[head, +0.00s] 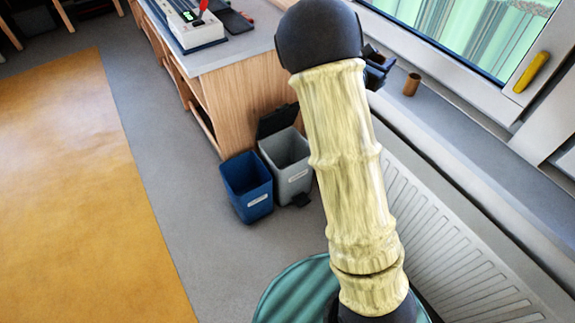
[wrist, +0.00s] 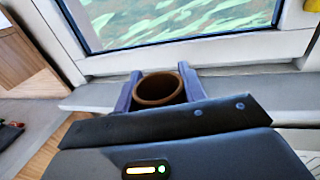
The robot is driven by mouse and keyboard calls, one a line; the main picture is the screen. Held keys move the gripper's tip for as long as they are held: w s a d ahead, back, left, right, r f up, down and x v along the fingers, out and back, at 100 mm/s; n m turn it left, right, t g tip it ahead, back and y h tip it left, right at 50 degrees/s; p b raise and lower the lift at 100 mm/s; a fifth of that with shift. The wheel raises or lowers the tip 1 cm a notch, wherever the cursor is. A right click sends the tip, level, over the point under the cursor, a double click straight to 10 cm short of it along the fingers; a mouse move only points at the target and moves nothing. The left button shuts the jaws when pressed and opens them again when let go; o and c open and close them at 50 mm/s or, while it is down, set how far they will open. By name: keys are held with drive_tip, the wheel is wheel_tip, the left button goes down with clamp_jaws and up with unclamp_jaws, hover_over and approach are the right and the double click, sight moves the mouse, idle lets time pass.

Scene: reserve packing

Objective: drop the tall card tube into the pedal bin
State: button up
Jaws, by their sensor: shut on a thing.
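My gripper (head: 378,68) is at the window sill, partly hidden behind my arm in the head view. In the wrist view my gripper (wrist: 160,72) is shut on a brown card tube (wrist: 158,101), seen from above with its open end up; its full height cannot be told.
A blue open bin (head: 247,186) stands just left of the pedal bin. The wooden desk (head: 243,95) behind them carries a device (head: 193,27). A radiator (head: 450,245) runs below the window sill (head: 440,122). The floor left of the bins is clear.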

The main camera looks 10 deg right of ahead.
drive_tip(key=shift+f, duration=0.1)
idle(0.3)
drive_tip(key=s+a+f+n+t+y, duration=0.25)
drive_tip(key=a+f, duration=0.25)
drive_tip(key=f, duration=0.4)
drive_tip(key=s+a+f+n+t+y, duration=0.1)
drive_tip(key=a+f+n+t+y, duration=0.15)
drive_tip(key=a+f, duration=0.45)
drive_tip(key=s+a+f+n+t+y, duration=0.1)
drive_tip(key=s+a+f+n+y, duration=0.15)
drive_tip(key=f, duration=0.95)
drive_tip(key=s+a+f+n+t+y, duration=0.1)
drive_tip(key=s+a+f+n+y, duration=0.2)
drive_tip(key=s+f+y, duration=0.3)
wheel_tip(320, 180, down, 2)
drive_tip(key=shift+s+a+f+y, duration=0.1)
drive_tip(key=shift+s+a+y, duration=0.25)
drive_tip(key=shift+s+a, duration=0.15)
drive_tip(key=shift+w+a, duration=0.1)
drive_tip(key=shift+a, duration=0.05)
